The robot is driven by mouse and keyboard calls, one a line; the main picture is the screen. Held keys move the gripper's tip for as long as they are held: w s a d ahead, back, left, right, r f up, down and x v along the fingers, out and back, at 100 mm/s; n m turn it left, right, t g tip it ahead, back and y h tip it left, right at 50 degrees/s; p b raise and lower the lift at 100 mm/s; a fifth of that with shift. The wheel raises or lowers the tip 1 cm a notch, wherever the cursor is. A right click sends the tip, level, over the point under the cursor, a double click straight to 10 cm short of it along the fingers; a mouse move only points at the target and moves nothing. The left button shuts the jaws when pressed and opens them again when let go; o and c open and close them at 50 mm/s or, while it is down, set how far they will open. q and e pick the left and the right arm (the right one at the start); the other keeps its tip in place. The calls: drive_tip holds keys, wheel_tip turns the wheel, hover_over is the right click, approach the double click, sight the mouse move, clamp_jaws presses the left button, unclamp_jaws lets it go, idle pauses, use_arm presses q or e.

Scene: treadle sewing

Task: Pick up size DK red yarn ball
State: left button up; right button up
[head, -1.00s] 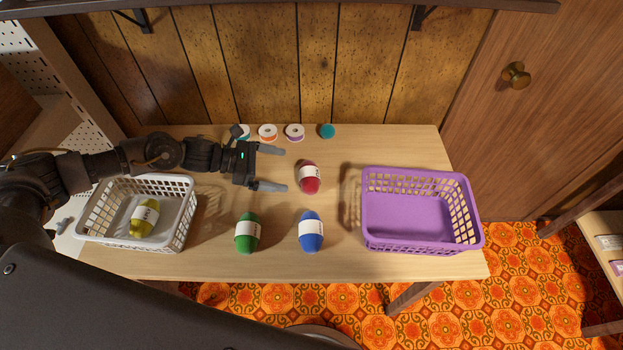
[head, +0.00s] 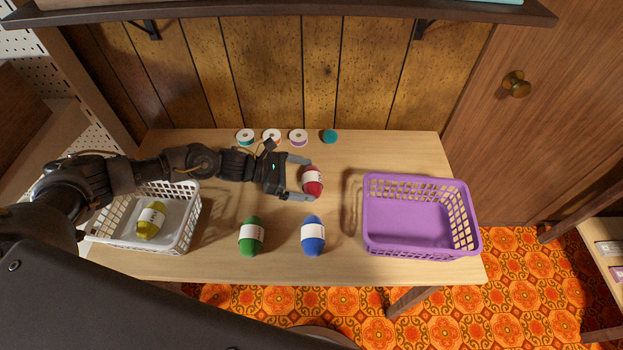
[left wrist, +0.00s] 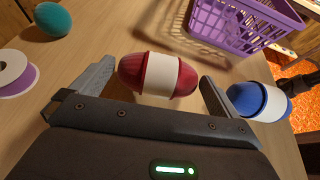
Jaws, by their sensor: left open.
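The red yarn ball (head: 313,188) with a white label band lies on the table, right of the middle. My left gripper (head: 303,178) is open around it, with one finger on its far side and one on its near side. In the left wrist view the red ball (left wrist: 135,73) sits between the two spread fingers (left wrist: 152,88), with visible gaps on both sides. The size print on its label is not readable. My right gripper is not in view.
A green yarn ball (head: 251,247) and a blue one (head: 313,246) lie nearer the front. A purple basket (head: 410,229) is empty at right. A white basket (head: 189,243) at left holds a yellow ball (head: 151,220). Several spools, including a white one (head: 272,136), line the back.

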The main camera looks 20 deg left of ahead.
sight(306, 178)
use_arm(q)
drive_tip(key=x, duration=0.3)
drive_tip(key=shift+d, duration=0.2)
drive_tip(key=c, duration=0.7)
drive_tip(key=shift+o, duration=0.2)
drive_tip(key=shift+r, duration=0.15)
